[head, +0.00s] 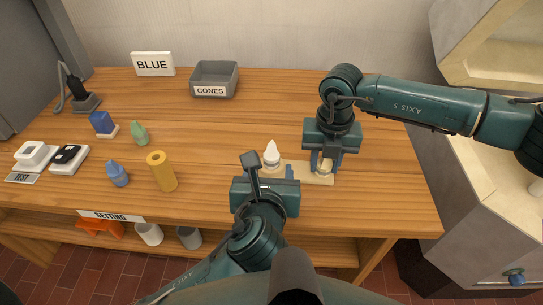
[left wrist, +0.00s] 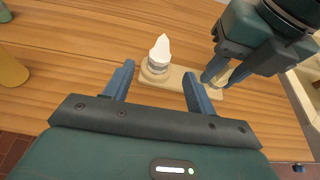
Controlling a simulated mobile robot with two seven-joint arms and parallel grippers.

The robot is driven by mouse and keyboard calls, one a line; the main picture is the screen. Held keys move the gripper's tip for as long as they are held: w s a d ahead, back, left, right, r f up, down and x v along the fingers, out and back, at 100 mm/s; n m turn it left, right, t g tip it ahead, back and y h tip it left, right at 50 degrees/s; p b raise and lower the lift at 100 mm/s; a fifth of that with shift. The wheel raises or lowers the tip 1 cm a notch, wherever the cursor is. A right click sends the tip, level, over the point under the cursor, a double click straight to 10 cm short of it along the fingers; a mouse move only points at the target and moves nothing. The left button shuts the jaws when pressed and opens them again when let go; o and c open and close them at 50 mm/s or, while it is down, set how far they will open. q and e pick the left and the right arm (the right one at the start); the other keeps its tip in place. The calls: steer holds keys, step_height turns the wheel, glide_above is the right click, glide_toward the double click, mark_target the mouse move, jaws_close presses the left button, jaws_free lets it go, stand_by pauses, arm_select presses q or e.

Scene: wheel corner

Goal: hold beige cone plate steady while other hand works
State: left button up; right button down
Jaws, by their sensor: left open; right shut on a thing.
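The beige cone plate (head: 319,179) lies flat on the wooden table in front of me; it also shows in the left wrist view (left wrist: 182,78). A white cone (head: 271,153) stands upright on a round base at the plate's left end. My right gripper (head: 323,166) is shut on the plate near its right end; its fingers partly hide the grip. My left gripper (head: 271,171) is open at the left end, its fingers on the near side of the white cone (left wrist: 159,52) and to either side of it. I cannot tell whether they touch the plate.
The table's middle is clear.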

mark_target(271, 150)
arm_select(q)
steer(key=x, duration=0.8)
steer(key=shift+w, duration=0.1)
jaws_close()
steer(key=c, duration=0.7)
jaws_free()
jaws_close()
steer(key=shift+r, duration=0.1)
steer(key=shift+r, duration=1.3)
steer(key=shift+r, duration=0.1)
